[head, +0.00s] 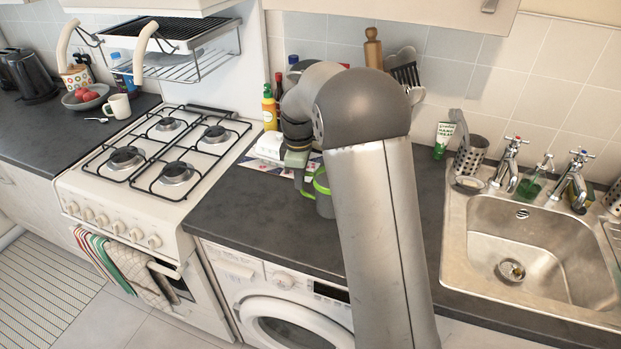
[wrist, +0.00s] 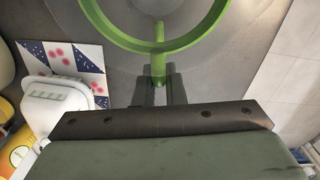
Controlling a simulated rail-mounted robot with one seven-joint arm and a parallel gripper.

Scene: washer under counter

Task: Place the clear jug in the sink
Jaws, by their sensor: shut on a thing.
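The clear jug (head: 324,204) with a green rim and green handle is on or just above the dark counter, partly hidden by my arm; I cannot tell whether its base touches. In the wrist view its green rim (wrist: 178,45) fills the top, with the handle running down between my fingers. My gripper (wrist: 158,88) is shut on the handle; it also shows in the head view (head: 302,172), at the jug's left side. The steel sink (head: 478,222) is at the right of the head view, its basin empty.
Two taps (head: 509,160) and a green soap bottle (head: 531,182) stand behind the sink. A utensil holder, a green-capped tube (head: 443,140) and bottles (head: 269,106) line the wall. The gas hob (head: 165,150) is at left. The counter between jug and sink looks clear where visible.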

